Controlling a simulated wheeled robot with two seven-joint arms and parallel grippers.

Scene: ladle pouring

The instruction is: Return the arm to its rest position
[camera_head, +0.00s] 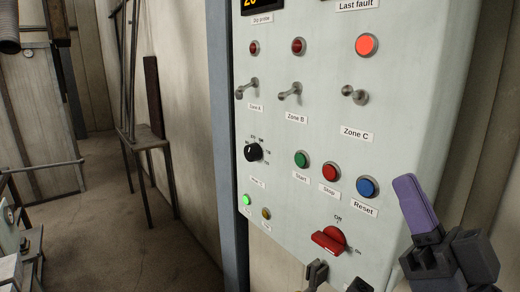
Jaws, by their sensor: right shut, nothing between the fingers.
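My right gripper (412,200) is at the lower right, in front of the right edge of a pale control panel (320,130). Its purple fingers are shut with nothing between them and point up and slightly left. The fingers appear just right of and below the blue Reset button (368,187); they do not cover it. The dark gripper body (452,262) hides part of the panel's lower right.
The panel carries a red rotary switch (329,240), green Start (301,159) and red Stop (331,172) buttons, a black knob (254,152), toggle levers (290,92) and a lit red lamp (367,45). A dark stand (145,138) is at left; floor (120,225) is open.

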